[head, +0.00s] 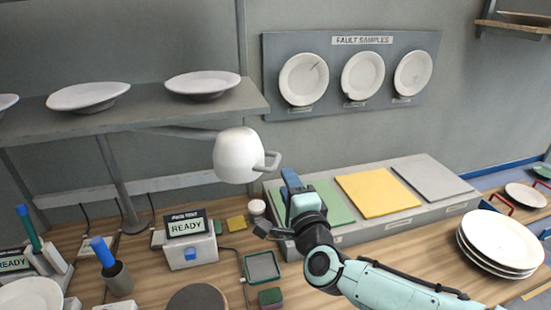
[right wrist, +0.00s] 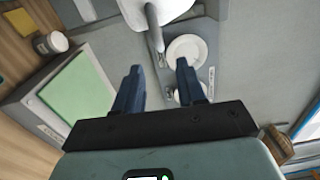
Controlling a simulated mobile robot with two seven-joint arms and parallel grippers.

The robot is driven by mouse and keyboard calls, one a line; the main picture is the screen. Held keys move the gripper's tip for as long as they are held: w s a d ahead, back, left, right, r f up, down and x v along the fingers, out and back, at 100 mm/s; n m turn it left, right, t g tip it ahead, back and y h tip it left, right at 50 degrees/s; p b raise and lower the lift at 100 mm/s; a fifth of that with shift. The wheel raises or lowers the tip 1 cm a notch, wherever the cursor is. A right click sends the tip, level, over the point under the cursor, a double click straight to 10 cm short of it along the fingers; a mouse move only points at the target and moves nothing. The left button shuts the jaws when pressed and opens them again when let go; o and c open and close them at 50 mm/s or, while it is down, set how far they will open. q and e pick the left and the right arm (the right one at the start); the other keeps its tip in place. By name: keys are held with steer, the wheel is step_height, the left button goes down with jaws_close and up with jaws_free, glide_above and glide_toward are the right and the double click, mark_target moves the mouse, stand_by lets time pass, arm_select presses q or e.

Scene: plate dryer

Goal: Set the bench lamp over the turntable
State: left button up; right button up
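The white bench lamp head (head: 238,158) hangs on a grey arm from a post at the left, with a looped grey handle (head: 271,163) on its right side. My right gripper (head: 290,177) is just right of and slightly below the handle, apparently apart from it. In the right wrist view its fingers (right wrist: 159,67) are open and empty, with the lamp handle (right wrist: 155,36) ahead between them and the lamp head (right wrist: 158,8) at the top edge. A dark round disc, seemingly the turntable (head: 197,299), is cut off at the bottom of the head view. My left gripper is out of view.
A grey box (head: 345,238) with green, yellow and grey pads stands behind my right arm. A READY display (head: 187,228) sits below the lamp. Stacked plates (head: 500,240) are at right. A plate shelf (head: 140,112) and the fault samples board (head: 350,100) are at the back.

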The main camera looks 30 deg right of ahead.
mark_target(276, 159)
steer(key=p+x, duration=0.1)
steer(key=x, duration=0.9)
steer(key=shift+a+p, duration=0.1)
steer(key=shift+p, duration=0.25)
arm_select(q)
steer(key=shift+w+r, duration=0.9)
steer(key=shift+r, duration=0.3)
arm_select(e)
jaws_close()
